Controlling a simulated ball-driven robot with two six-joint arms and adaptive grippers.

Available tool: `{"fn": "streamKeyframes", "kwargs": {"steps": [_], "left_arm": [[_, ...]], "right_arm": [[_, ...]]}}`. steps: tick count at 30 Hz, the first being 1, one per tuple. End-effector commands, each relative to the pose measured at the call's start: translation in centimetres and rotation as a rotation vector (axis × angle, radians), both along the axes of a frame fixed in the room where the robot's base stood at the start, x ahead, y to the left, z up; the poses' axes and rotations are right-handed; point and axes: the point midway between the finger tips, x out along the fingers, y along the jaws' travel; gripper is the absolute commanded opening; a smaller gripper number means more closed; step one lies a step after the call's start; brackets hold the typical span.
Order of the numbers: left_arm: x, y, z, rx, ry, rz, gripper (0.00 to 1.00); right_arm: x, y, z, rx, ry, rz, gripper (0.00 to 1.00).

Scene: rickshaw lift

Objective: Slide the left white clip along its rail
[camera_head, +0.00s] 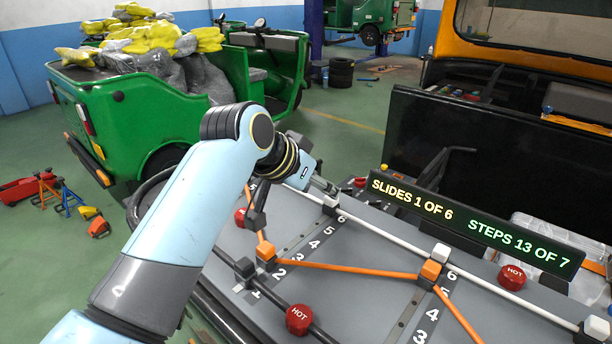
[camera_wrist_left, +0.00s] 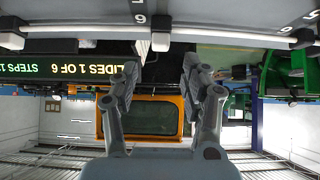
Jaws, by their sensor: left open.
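The left white clip (camera_head: 331,203) sits on the white rail beside the 6 of the left numbered strip. In the left wrist view, a white clip (camera_wrist_left: 160,41) shows on the white rail at the top, above the gap between my fingers. My left gripper (camera_head: 326,187) is just behind the left clip in the head view; whether it touches cannot be told. In the wrist view my left gripper (camera_wrist_left: 159,78) has its fingers apart with nothing between them. Another white clip (camera_head: 440,251) sits by the right strip's 6. My right gripper is out of view.
Orange clips (camera_head: 431,271) join an orange cord. Red HOT knobs (camera_head: 299,319) stand on the grey board (camera_head: 350,290). A sign (camera_head: 470,220) reading "SLIDES 1 OF 6, STEPS 13 OF 7" stands behind the rail. A green rickshaw (camera_head: 140,110) is at the back left.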

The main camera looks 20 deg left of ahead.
Motion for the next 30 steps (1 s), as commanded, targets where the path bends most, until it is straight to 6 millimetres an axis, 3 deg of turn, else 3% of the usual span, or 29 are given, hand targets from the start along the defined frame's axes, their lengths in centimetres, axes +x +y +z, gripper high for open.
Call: {"fn": "streamKeyframes", "kwargs": {"steps": [3,9,30], "left_arm": [[-1.7,0.6,1.8,0.001,-0.003,-0.001,0.46],[-3.4,1.2,3.6,0.0,0.0,0.0,0.46],[-3.7,1.3,4.0,0.0,0.001,-0.001,0.46]], "right_arm": [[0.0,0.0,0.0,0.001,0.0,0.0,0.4],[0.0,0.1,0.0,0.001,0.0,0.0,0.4],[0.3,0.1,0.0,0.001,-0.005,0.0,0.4]]}}
